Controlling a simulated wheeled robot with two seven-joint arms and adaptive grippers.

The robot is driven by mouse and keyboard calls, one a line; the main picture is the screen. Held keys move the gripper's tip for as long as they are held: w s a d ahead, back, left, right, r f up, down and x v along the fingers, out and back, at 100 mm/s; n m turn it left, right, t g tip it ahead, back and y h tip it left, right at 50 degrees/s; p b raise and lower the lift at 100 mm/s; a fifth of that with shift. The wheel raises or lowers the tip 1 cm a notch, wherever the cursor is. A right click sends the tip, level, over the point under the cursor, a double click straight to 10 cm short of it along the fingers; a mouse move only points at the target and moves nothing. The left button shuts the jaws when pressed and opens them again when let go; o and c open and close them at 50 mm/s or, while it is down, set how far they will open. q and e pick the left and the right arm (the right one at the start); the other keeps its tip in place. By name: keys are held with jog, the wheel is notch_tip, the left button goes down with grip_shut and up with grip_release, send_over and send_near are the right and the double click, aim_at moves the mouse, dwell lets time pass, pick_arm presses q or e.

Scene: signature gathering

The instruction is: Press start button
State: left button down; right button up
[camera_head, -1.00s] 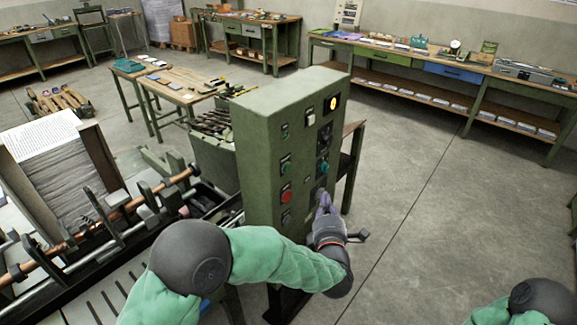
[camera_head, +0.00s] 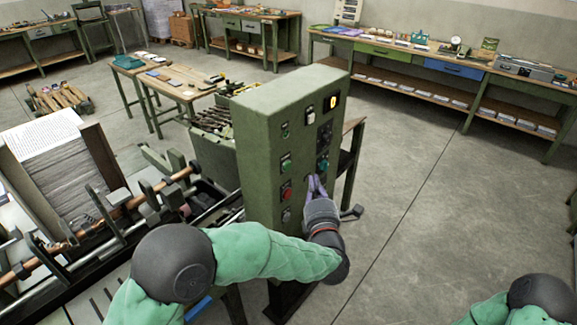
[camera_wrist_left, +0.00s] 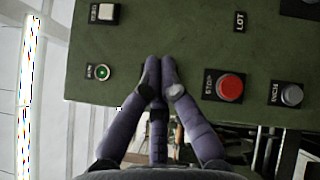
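The green control cabinet (camera_head: 262,150) stands in the middle of the head view. Its left column has a green button (camera_head: 286,166), with a red button (camera_head: 287,193) and a grey one (camera_head: 286,216) below. My left gripper (camera_head: 315,180) is before the panel, its fingertips drawn together and empty. In the left wrist view the fingertips (camera_wrist_left: 160,62) lie between a lit green lamp (camera_wrist_left: 103,72) and the red STOP button (camera_wrist_left: 231,86); they cover the panel there, and no start label shows. Contact cannot be told. My right gripper is out of view.
A teal knob (camera_head: 323,163) and a lit display (camera_head: 331,103) are on the panel's right column. A machine with copper-coloured rods (camera_head: 120,215) adjoins the cabinet at left. The floor at right (camera_head: 440,210) is clear.

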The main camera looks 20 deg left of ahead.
aim_at(287, 166)
pick_arm(q)
jog(key=shift+w+a+b, duration=0.2)
jog(key=shift+w+a, duration=0.15)
jog(key=shift+a, duration=0.55)
jog(key=shift+w+a+b, duration=0.15)
jog(key=shift+w+a, duration=0.15)
jog(key=shift+a, duration=0.65)
jog(key=shift+w+a+b, duration=0.2)
jog(key=shift+w+a, duration=0.15)
jog(key=shift+a, duration=0.55)
jog(key=shift+w+a+b, duration=0.15)
jog(key=shift+a+b, duration=0.25)
jog(key=shift+b, duration=0.2)
